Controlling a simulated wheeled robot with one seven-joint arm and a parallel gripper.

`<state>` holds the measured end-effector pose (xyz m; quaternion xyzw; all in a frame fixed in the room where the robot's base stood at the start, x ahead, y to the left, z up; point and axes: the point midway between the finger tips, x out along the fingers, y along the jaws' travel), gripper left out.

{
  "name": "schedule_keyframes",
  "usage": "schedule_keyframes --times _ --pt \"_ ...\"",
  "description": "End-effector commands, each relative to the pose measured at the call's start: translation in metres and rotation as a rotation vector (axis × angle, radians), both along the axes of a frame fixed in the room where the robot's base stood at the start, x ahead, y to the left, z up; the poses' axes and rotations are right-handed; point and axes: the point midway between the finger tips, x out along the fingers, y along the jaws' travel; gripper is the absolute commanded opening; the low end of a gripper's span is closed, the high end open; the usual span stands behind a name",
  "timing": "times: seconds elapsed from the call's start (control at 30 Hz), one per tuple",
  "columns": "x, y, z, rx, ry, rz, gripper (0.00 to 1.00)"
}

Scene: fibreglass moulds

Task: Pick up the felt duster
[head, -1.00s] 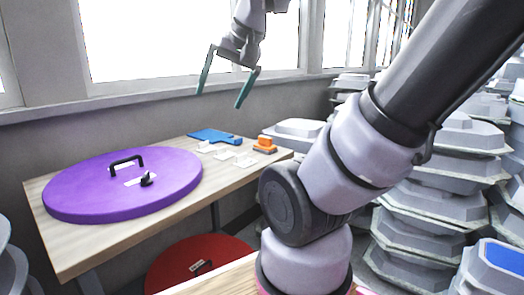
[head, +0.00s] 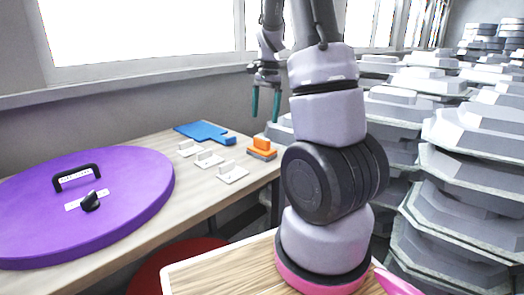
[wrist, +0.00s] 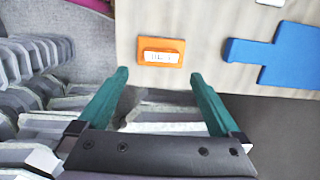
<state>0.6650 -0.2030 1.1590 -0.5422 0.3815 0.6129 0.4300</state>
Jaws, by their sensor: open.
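The felt duster looks to be the small block with an orange top and dark base (head: 262,147) near the right end of the wooden table. In the wrist view its orange top (wrist: 161,51) bears a white label and lies ahead of my fingers, near the table edge. My gripper (head: 265,103) is open and empty, with its teal fingers pointing down above and behind the duster in the head view. In the wrist view the fingers (wrist: 160,100) are spread apart, and the duster lies beyond the gap between them, not touching them.
A blue flat tool (head: 203,132) and several white pieces (head: 209,159) lie beside the duster on the table (head: 150,215). A large purple lid (head: 120,195) with a black handle covers the left part. Stacked grey moulds (head: 470,150) stand at the right; a red disc (head: 175,262) is below.

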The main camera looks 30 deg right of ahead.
Motion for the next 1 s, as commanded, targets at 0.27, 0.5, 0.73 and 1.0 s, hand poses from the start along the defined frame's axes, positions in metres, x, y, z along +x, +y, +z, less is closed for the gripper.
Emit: schedule_keyframes --times 0.27,0.5,0.73,1.0 --pt "-0.002 0.004 -0.039 0.000 0.001 0.001 1.00" --pt "-0.002 0.008 -0.063 0.000 0.003 0.002 1.00" --pt "-0.002 0.011 -0.092 0.001 0.001 0.002 1.00" --pt "-0.001 0.012 -0.095 0.000 -0.002 0.003 1.00"
